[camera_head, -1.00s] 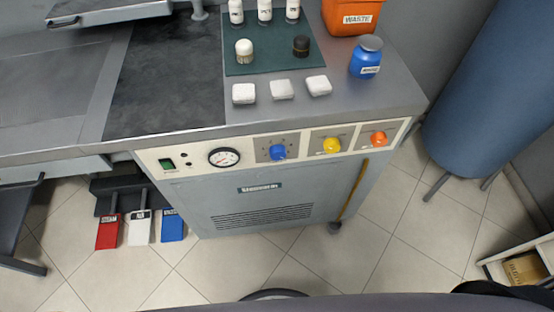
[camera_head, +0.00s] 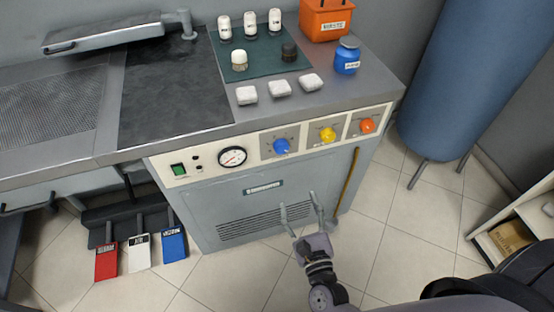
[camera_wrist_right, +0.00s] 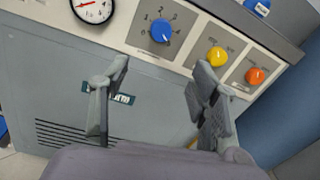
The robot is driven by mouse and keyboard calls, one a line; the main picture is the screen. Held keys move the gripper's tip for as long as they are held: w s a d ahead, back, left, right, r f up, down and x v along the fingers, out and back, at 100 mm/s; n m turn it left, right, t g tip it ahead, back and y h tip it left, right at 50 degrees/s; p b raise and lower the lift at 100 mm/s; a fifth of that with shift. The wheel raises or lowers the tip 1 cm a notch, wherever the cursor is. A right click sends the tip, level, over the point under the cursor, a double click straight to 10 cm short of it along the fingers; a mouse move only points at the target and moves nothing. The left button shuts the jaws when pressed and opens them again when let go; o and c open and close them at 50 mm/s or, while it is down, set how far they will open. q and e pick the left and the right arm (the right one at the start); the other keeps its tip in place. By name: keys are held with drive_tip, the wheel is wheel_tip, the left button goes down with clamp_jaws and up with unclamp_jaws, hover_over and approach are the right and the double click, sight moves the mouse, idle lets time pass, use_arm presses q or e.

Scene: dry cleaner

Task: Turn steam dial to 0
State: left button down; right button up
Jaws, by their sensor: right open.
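A blue dial (camera_head: 282,146) sits on the front control panel of the grey machine. In the right wrist view the blue dial (camera_wrist_right: 161,31) has a printed number scale around it and lies ahead of and above the fingers. A yellow dial (camera_head: 327,135) and an orange dial (camera_head: 367,125) are to its right; their labels are too small to read. My right gripper (camera_head: 300,212) is open and empty in front of the machine's lower front, below the dials and apart from them. Its two fingers show in the right wrist view (camera_wrist_right: 160,95). My left gripper is out of view.
A round gauge (camera_head: 232,157) and a green switch (camera_head: 179,170) are left of the dials. On top stand an orange waste bin (camera_head: 325,20), a blue jar (camera_head: 347,56) and white blocks (camera_head: 280,88). Red, white and blue pedals (camera_head: 140,252) are at floor level. A blue cylinder stands right.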

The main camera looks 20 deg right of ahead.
drive_tip(key=p, duration=0.1)
approach(282, 150)
drive_tip(key=w+p, duration=0.1)
drive_tip(key=w, duration=0.7)
drive_tip(key=shift+w+d, duration=0.15)
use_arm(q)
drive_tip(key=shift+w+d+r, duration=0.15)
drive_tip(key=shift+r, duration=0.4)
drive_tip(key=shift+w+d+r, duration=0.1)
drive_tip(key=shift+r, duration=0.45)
use_arm(e)
drive_tip(key=shift+c, duration=0.3)
drive_tip(key=c, duration=1.1)
